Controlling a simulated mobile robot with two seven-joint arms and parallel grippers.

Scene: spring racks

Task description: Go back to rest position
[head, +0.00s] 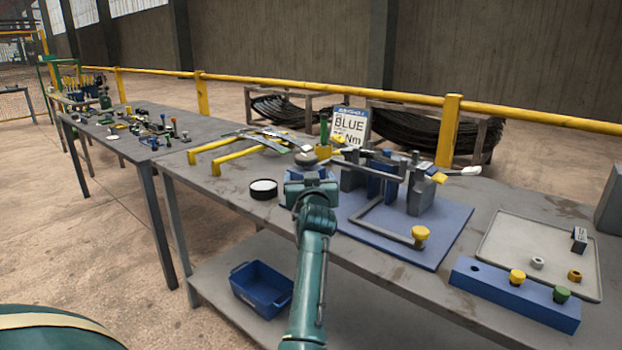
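One teal arm of mine, which I take for the right, comes up from the bottom middle of the head view. Its gripper (311,187) is over the workbench (225,190), at the left edge of the blue base plate (440,239). I see the hand from behind; its fingers are hidden, so I cannot tell whether it is open or shut or holds anything. My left gripper is out of view.
Grey posts (421,190) and a yellow knob (420,234) stand on the plate. A black-rimmed dish (263,189) and yellow-barred rack (236,161) are left. A knobbed blue block (510,296) and tray (505,238) are right. A blue bin (262,290) sits below.

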